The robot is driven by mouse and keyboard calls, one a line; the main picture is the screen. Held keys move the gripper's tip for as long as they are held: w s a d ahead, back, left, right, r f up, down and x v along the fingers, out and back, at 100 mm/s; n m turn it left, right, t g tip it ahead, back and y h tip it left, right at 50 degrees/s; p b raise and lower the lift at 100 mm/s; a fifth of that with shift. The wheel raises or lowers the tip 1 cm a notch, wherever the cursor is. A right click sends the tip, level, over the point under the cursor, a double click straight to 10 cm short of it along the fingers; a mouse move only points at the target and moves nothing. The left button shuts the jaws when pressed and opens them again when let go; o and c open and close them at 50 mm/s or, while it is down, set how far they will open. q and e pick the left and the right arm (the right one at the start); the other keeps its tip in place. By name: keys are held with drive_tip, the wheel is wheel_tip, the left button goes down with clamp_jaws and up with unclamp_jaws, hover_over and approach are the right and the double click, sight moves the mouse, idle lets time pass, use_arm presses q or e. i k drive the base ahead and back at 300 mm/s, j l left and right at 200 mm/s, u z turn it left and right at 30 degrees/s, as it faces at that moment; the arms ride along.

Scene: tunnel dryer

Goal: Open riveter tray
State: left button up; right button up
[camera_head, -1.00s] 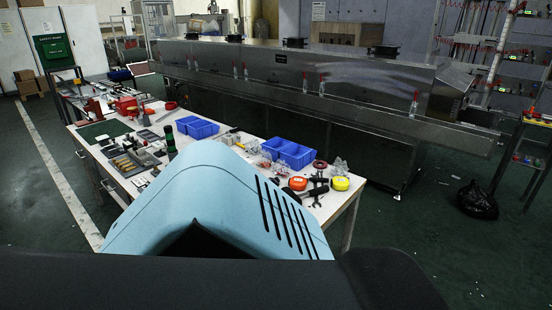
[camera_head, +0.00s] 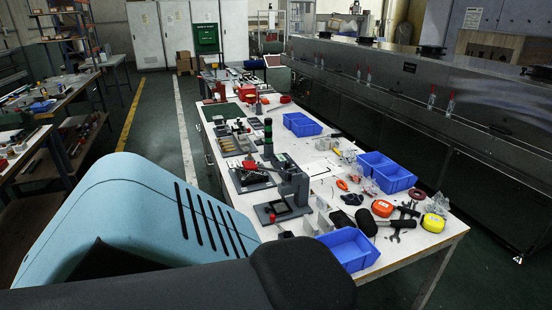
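A grey press-like device (camera_head: 292,184), which may be the riveter, stands on the near part of the white workbench (camera_head: 325,160). A dark flat frame or tray (camera_head: 276,210) lies at its foot; I cannot tell whether it is open or shut. Another dark fixture (camera_head: 250,176) with a red part sits just left of it. Neither of my grippers is in view. My own blue shell and dark body parts cover the lower left and bottom of the view.
Blue bins (camera_head: 349,249) stand on the bench. A mallet (camera_head: 367,221), a tape measure (camera_head: 433,222) and loose tools crowd its right end. The long metal dryer (camera_head: 440,95) runs behind it. Shelved tables (camera_head: 70,105) stand at the left, with open floor between.

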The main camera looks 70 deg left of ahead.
sight(278, 208)
drive_tip(key=i+u, duration=0.15)
drive_tip(key=u, duration=0.3)
drive_tip(key=i+l+u, duration=0.1)
drive_tip(key=u, duration=0.35)
drive_tip(key=i+l+u, duration=0.15)
drive_tip(key=u, duration=0.3)
drive_tip(key=i+l+u, duration=0.15)
drive_tip(key=u, duration=0.2)
drive_tip(key=i+l+u, duration=0.5)
drive_tip(key=u, duration=0.2)
drive_tip(key=k+j, duration=0.1)
drive_tip(key=j, duration=0.2)
drive_tip(key=k+j, duration=0.1)
drive_tip(key=j, duration=0.25)
drive_tip(key=k+j, duration=0.1)
drive_tip(key=j, duration=0.2)
